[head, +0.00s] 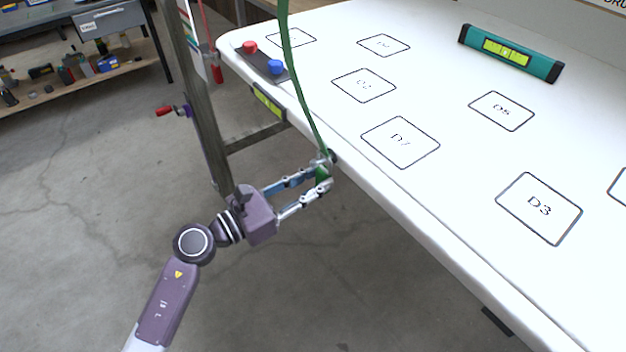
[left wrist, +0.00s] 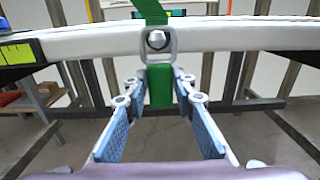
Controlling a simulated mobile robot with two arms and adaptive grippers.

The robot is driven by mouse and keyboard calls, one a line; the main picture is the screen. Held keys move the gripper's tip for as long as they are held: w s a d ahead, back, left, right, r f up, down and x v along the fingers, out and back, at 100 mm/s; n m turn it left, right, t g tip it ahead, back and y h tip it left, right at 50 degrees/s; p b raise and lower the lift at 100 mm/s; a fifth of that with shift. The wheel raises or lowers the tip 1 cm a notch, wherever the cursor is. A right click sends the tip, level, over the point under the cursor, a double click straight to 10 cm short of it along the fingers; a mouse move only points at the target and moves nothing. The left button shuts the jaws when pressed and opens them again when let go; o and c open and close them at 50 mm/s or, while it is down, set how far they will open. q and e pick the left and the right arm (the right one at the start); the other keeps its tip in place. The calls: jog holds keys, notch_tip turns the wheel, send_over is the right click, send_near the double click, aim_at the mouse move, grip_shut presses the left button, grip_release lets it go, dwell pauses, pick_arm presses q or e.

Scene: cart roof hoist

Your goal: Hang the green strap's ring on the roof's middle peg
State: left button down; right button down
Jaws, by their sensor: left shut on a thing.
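The green strap (head: 302,92) comes down from the top of the head view, over the edge of the white panel (head: 460,225), to my left gripper (head: 324,174). In the left wrist view the gripper (left wrist: 160,88) is shut on the strap's green tab (left wrist: 160,86). A metal ring (left wrist: 144,48) stands just above the tab, against the panel's edge. A round silver peg head (left wrist: 156,39) shows inside the ring's opening. I cannot tell whether the ring sits around the peg or only in front of it. My right gripper is out of view.
A green level (head: 510,54) and a dark bar with red and blue knobs (head: 262,62) lie on the panel. Outlined, labelled squares mark its top. A grey metal post (head: 200,110) stands left of my gripper. Open floor lies below.

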pick_arm(q)
jog(key=c, duration=1.5)
grip_release()
jog(key=shift+c, duration=0.2)
jog(key=v, duration=1.2)
jog(key=w+a+f+n+t+y, duration=0.2)
jog(key=a+f+n+y, duration=0.35)
jog(key=f+n, duration=0.7)
jog(key=w+a+f+n+t+y, duration=0.15)
jog(key=a+f+n+y, duration=0.35)
jog(key=f+n, duration=0.7)
jog(key=s+a+f+n+g+y, duration=0.1)
jog(key=s+a+f+n, duration=0.1)
jog(key=f, duration=0.4)
jog(key=s+a+f+n+g+y, duration=0.1)
jog(key=s+a+f+n, duration=0.15)
jog(key=f, duration=0.35)
jog(key=s+a+f+n+g+y, duration=0.15)
jog(key=s+f+n+g, duration=0.45)
jog(key=s+f, duration=0.75)
jog(key=s+d+f+n+g, duration=0.1)
jog(key=s+f+n, duration=0.3)
jog(key=s, duration=0.7)
jog(key=s+d+f+n+g, duration=0.1)
jog(key=s+f+n+g, duration=0.3)
jog(key=s, duration=0.8)
notch_tip(320, 180, down, 2)
jog(key=shift+s+d+f+n+y, duration=0.2)
jog(key=shift+s+d+n+y, duration=0.1)
jog(key=shift+n, duration=0.4)
